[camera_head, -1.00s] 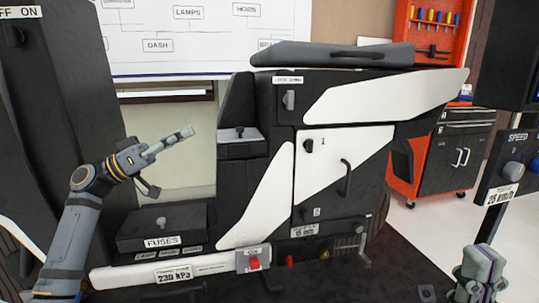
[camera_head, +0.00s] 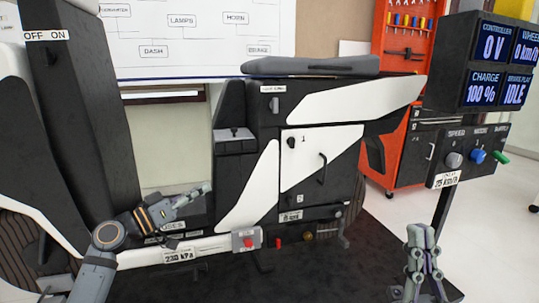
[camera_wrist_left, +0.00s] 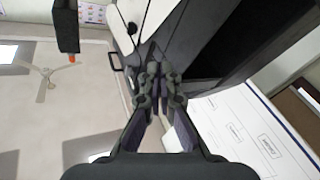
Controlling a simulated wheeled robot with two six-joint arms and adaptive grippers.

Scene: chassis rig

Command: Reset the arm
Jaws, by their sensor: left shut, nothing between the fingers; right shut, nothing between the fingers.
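My left gripper (camera_head: 200,191) is shut and empty in the head view, in front of the fuse box (camera_head: 166,228) at the lower left of the chassis rig (camera_head: 300,170). The arm hides part of the fuse box and its label. In the left wrist view the left gripper's fingers (camera_wrist_left: 160,88) are together with nothing between them. My right gripper (camera_head: 421,236) is at the lower right of the head view, pointing up, shut and empty, apart from the rig.
A control panel with knobs (camera_head: 478,156) and a display (camera_head: 490,70) stand at the right on a post. A red tool cabinet (camera_head: 395,140) is behind. A red switch (camera_head: 248,243) sits low on the rig. Dark mat (camera_head: 300,280) lies in front.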

